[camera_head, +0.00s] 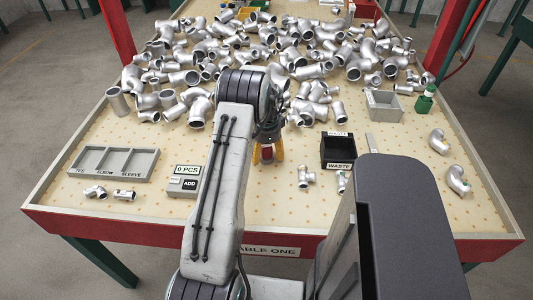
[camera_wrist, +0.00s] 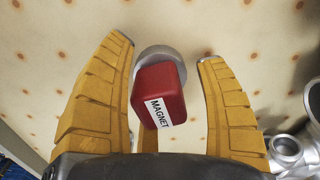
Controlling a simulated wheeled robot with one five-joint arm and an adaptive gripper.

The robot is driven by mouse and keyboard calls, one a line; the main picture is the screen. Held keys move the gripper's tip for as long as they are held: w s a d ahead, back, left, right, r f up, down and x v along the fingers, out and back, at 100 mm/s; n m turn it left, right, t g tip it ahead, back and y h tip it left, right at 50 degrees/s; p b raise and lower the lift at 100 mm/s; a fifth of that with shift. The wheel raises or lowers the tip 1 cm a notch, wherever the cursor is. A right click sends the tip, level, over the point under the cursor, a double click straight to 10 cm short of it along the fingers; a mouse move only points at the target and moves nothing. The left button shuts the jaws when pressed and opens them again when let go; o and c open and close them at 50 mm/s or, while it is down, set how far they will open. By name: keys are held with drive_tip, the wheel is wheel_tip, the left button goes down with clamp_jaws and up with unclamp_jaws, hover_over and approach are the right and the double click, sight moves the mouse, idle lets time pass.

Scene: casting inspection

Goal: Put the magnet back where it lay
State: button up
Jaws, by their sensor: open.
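The magnet is a red block with a white MAGNET label and a round grey metal end. In the wrist view the magnet (camera_wrist: 158,92) stands between the two yellow fingers of my gripper (camera_wrist: 168,50), which are open, with a gap visible on its right side. The left finger is close to it; I cannot tell if they touch. In the head view my gripper (camera_head: 267,152) is low over the table's middle, largely behind my arm, with a bit of the red magnet (camera_head: 266,154) showing between the fingers.
A grey sorting tray (camera_head: 75,163) and a counter box (camera_head: 185,181) stand left of my gripper. A black WASTE bin (camera_head: 338,164) stands right. Many metal fittings (camera_head: 205,55) cover the table's back. A grey box (camera_head: 384,105) and green bottle (camera_head: 425,101) stand at right.

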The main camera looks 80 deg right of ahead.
drive_tip(key=r, duration=0.6)
drive_tip(key=shift+s+d+b, duration=0.15)
drive_tip(key=shift+s+b, duration=0.05)
drive_tip(key=shift+b, duration=0.2)
drive_tip(key=shift+r, duration=0.65)
